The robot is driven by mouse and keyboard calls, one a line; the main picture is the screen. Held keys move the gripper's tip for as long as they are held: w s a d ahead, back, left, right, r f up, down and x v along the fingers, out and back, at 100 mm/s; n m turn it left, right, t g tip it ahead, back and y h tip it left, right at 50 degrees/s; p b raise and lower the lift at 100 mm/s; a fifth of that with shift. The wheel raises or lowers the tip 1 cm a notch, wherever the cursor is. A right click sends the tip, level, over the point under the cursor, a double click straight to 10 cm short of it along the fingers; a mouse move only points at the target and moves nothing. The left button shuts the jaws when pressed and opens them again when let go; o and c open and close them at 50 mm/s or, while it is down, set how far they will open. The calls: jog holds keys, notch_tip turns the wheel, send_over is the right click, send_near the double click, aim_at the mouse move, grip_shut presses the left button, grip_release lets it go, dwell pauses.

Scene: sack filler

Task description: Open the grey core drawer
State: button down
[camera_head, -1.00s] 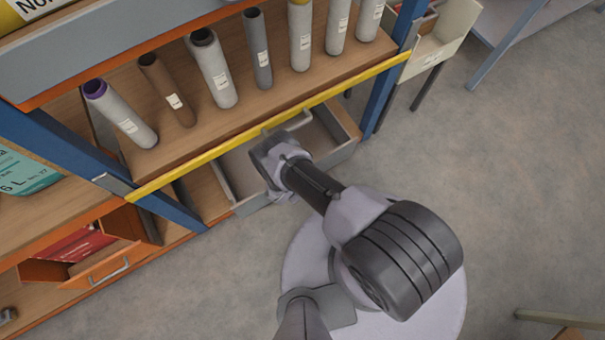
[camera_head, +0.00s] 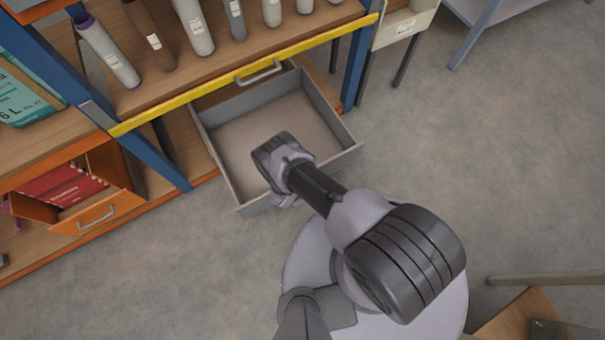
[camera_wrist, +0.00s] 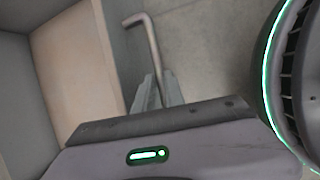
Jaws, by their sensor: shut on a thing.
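The grey core drawer (camera_head: 229,181) is pulled well out from under the shelf with the yellow edge in the head view. Its inside looks empty. The drawer also shows in the wrist view (camera_wrist: 110,48), its front wall beside a bent grey handle (camera_wrist: 149,40). My gripper (camera_wrist: 160,92) is shut on this handle at the drawer's outer front.
An orange drawer (camera_head: 98,216) with red packs stands open at the left. Several core tubes (camera_head: 193,28) stand on the shelf above the yellow edge (camera_head: 190,95). A second handle (camera_head: 259,73) sits behind the grey drawer.

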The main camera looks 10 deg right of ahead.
dwell(0.3)
jog(key=c, duration=1.4)
grip_release()
jog(key=shift+r, duration=0.1)
jog(key=p+v, duration=1.1)
jog(key=v, duration=0.6)
jog(key=shift+r, duration=0.15)
